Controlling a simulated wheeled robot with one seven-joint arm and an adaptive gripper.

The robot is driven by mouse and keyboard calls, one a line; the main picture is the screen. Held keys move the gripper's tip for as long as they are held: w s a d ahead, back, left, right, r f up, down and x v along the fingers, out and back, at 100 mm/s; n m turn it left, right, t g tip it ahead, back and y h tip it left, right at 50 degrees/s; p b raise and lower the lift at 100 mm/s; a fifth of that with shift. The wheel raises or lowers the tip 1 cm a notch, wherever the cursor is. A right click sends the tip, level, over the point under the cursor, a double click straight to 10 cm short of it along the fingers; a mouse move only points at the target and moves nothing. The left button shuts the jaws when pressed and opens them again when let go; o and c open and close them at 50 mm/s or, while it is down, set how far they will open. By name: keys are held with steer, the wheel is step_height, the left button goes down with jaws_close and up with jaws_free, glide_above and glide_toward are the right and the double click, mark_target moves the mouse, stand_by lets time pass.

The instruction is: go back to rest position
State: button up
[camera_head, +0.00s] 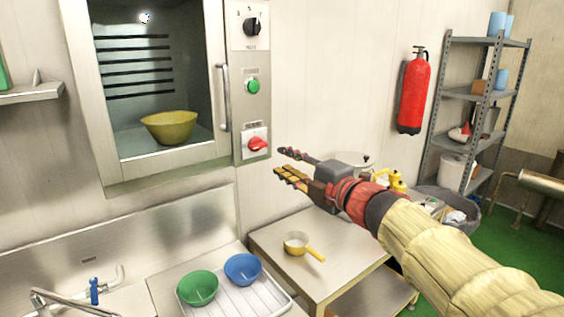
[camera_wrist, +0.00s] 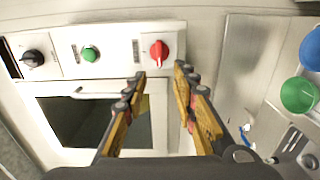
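My gripper (camera_head: 283,162) is raised in the middle of the head view, to the right of and below the oven's control panel. Its two fingers, with yellow pads, point left toward the wall. In the wrist view, my gripper (camera_wrist: 161,70) has a clear gap between its fingertips and holds nothing. The fingertips appear near the red knob (camera_wrist: 158,50) in that view. My arm in its cream sleeve reaches in from the lower right of the head view.
A wall oven (camera_head: 110,170) with a yellow bowl (camera_head: 170,127) inside is at the upper left. A yellow-handled pan (camera_head: 297,243) stands on the steel table below my gripper. Green (camera_head: 198,288) and blue (camera_head: 243,269) bowls sit on a white rack. A fire extinguisher (camera_head: 413,92) hangs right.

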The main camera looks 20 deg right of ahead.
steer(key=d+f+m+g+h, duration=0.1)
steer(key=d+f+m+h, duration=0.6)
steer(key=d+m, duration=0.4)
steer(key=s+d+f+m+g+h, duration=0.45)
steer(key=s+f+m+g, duration=0.2)
steer(key=s+f, duration=0.3)
steer(key=s+a+f+m+g+y, duration=0.1)
steer(key=s+a+f+m+g, duration=0.1)
steer(key=s+a+f, duration=0.3)
steer(key=s+a+f+m+g+y, duration=0.2)
steer(key=s+a+f+m, duration=0.15)
steer(key=s, duration=0.35)
steer(key=s+a+f+n+y, duration=0.1)
steer(key=s+a+f+y, duration=0.1)
steer(key=s+a, duration=0.6)
steer(key=shift+a+f+y+b, duration=0.25)
steer(key=shift+a+y+b, duration=0.2)
steer(key=shift+a, duration=0.7)
